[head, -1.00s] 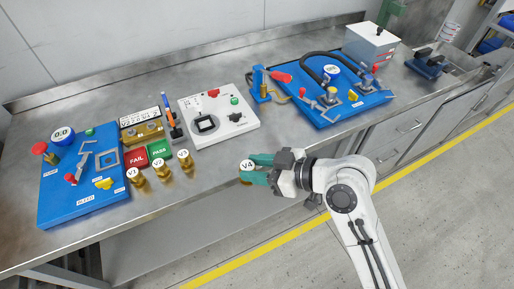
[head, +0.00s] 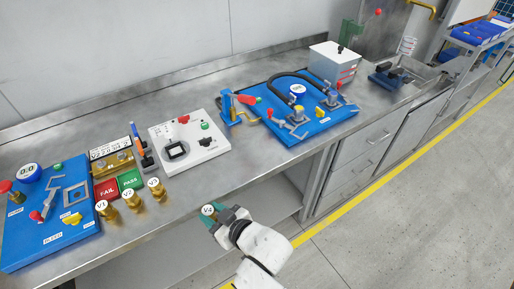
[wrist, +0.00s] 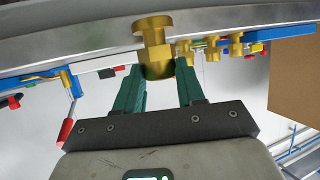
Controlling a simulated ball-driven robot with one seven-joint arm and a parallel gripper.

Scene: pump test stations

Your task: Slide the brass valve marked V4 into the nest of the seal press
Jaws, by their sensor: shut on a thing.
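The brass valve V4 (head: 208,210) has a white round label on top. My gripper (head: 226,214) is shut on it and holds it upright at the front edge of the counter, in front of the white panel. In the wrist view the valve (wrist: 153,42) sits between the green fingers of my gripper (wrist: 158,82). No readable label names the seal press.
Brass valves V1 (head: 104,213), V2 (head: 130,202) and V3 (head: 155,190) stand near the counter's front edge. FAIL (head: 107,189) and PASS (head: 131,180) pads lie behind them. Blue boards (head: 50,240) stand left and right. The counter right of the white panel's front is clear.

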